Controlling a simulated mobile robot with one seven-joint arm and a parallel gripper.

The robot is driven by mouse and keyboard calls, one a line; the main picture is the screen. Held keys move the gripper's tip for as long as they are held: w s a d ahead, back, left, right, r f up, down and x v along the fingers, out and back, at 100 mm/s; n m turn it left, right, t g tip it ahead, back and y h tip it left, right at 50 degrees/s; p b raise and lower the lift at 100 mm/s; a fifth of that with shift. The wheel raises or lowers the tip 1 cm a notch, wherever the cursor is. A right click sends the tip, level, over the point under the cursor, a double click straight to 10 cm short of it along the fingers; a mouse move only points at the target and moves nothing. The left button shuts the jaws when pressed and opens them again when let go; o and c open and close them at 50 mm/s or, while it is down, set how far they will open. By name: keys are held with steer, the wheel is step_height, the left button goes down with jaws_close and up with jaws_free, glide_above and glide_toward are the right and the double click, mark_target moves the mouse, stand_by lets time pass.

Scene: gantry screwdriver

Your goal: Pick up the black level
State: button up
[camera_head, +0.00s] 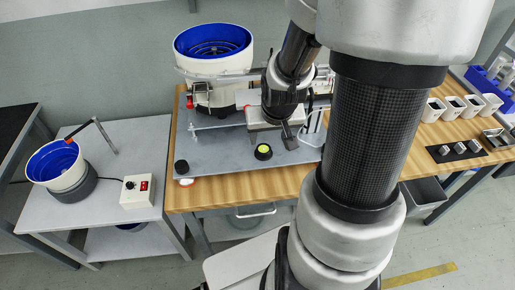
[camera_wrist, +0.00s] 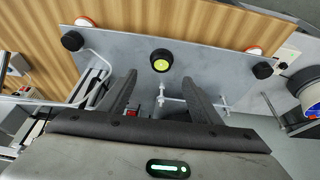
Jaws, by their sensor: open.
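The black level (camera_head: 263,152) is a small round black disc with a yellow-green centre. It lies on the grey metal plate (camera_head: 225,158) near its front edge. In the wrist view the level (camera_wrist: 160,66) sits just beyond my fingertips, roughly centred between them. My gripper (camera_head: 289,137) is to the right of the level in the head view, pointing down. In the wrist view my gripper (camera_wrist: 160,82) is open, with nothing between its two fingers. The gap in height between the fingers and the level is hard to tell.
A white feeder with a blue bowl (camera_head: 212,42) stands on the plate behind. Black knobs (camera_head: 181,167) sit at the plate's front corners. The plate rests on a wooden table (camera_head: 240,188). A smaller blue bowl feeder (camera_head: 55,163) and a white control box (camera_head: 137,191) stand left.

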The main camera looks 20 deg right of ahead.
mark_target(264, 148)
steer(key=b+x, duration=0.6)
steer(key=x, duration=0.1)
steer(key=b+x, duration=0.3)
steer(key=x, duration=0.1)
steer(key=shift+w+a, duration=0.1)
steer(key=shift+w, duration=0.3)
steer(key=shift+r, duration=0.15)
steer(key=c, duration=1.2)
